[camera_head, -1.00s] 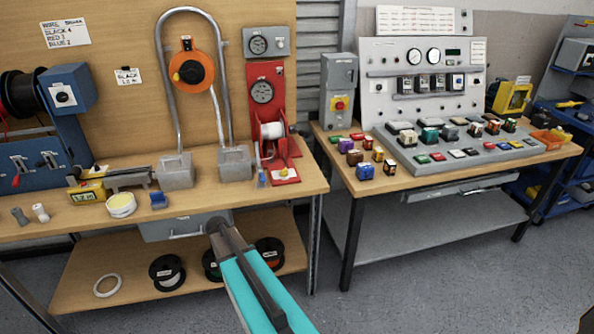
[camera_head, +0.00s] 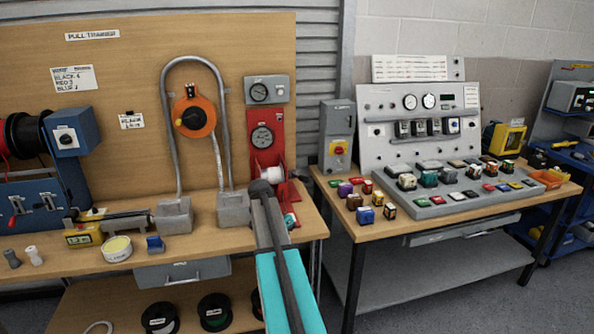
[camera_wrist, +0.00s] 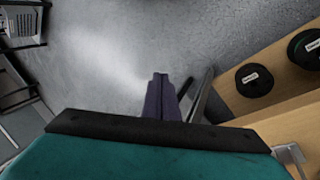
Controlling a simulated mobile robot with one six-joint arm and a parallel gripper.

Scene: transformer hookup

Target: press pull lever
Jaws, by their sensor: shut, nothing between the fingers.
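The red pulling unit (camera_head: 254,132) with its dial gauge and white drum (camera_head: 269,173) stands at the right end of the wooden bench. I cannot make out a pull lever for certain; my arm covers part of the unit's red base. My arm's dark end (camera_head: 262,188) overlaps the drum's lower edge in the head view, and contact cannot be told. In the wrist view my gripper (camera_wrist: 160,80) is shut and empty, its dark fingers together over the grey floor.
The wooden bench (camera_head: 110,262) holds two grey blocks with a bent conduit (camera_head: 164,120). Spools (camera_head: 160,318) lie on its lower shelf and show in the wrist view (camera_wrist: 254,80). A control-panel bench (camera_head: 385,229) stands to the right. Floor between the benches is partly clear.

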